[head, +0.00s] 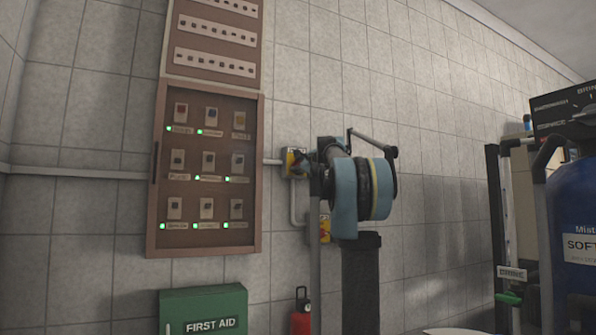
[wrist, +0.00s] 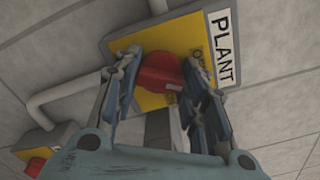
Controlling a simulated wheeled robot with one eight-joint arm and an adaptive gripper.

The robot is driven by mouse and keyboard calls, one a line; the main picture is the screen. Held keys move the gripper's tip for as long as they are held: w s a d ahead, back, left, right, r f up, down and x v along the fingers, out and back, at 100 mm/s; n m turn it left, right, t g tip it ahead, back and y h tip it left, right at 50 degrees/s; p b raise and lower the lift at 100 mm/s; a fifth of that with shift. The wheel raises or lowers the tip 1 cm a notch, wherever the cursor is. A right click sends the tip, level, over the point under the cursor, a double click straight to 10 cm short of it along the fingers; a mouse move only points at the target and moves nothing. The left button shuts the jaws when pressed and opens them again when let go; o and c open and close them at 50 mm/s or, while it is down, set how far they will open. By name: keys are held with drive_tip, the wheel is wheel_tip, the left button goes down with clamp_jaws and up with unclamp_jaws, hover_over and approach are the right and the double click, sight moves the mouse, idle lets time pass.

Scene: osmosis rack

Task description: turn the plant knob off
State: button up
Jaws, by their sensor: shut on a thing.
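The plant knob (wrist: 161,73) is a red rotary knob on a yellow plate (wrist: 122,44) with a white label reading PLANT (wrist: 222,46). In the wrist view my gripper (wrist: 165,85) is shut on the red knob, one finger on each side of it. In the head view the yellow box (head: 291,160) is on the tiled wall right of the brown panel. My gripper (head: 308,160) reaches it there, and my arm hides part of the box. The knob itself is not clear in the head view.
A second yellow box with a red knob (wrist: 38,165) is at the lower left of the wrist view. Grey conduit (wrist: 75,92) runs along the wall. A brown panel (head: 153,225), a green first aid box (head: 203,311) and a red extinguisher (head: 301,320) are nearby. A blue tank (head: 570,200) stands at right.

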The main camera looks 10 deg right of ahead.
drive_tip(key=n, duration=0.6)
drive_tip(key=shift+s+a+f, duration=0.1)
drive_tip(key=shift+f, duration=0.05)
drive_tip(key=shift+n, duration=0.3)
drive_tip(key=o, duration=1.1)
drive_tip(key=v, duration=1.1)
drive_tip(key=shift+s, duration=0.35)
